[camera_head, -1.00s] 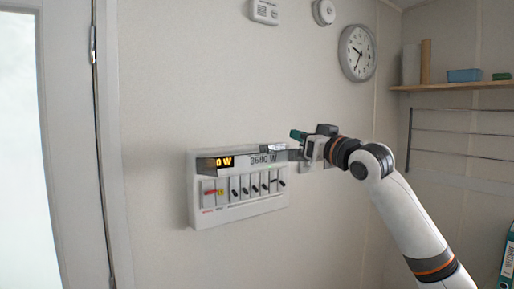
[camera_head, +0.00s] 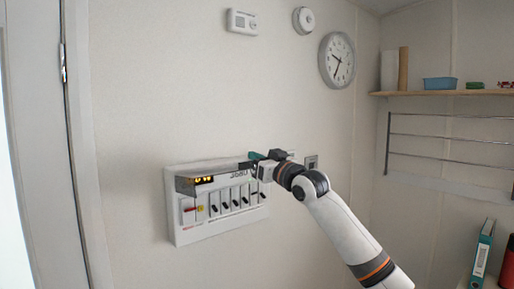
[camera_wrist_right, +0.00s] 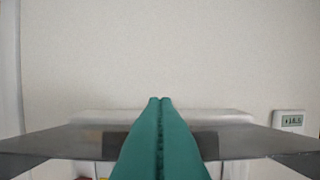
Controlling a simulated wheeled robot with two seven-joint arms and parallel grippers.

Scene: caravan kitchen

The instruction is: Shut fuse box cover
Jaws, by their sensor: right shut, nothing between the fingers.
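The white fuse box (camera_head: 186,236) is mounted on the wall left of centre in the head view, with a row of switches showing. Its smoky see-through cover (camera_head: 186,184) is raised, sticking out from the top of the box over the displays. My right gripper (camera_head: 254,159) is at the top right of the box, by the cover. In the right wrist view, its green fingers (camera_wrist_right: 160,101) are shut and empty, pointing at the wall. The cover (camera_wrist_right: 48,147) shows on both sides of them; I cannot tell whether they touch it. My left gripper is not in view.
A clock (camera_head: 337,60), a thermostat (camera_head: 242,22) and a round detector (camera_head: 304,20) hang above. A shelf (camera_head: 440,92) and rail rack (camera_head: 440,137) are at the right. The wall below the box is clear.

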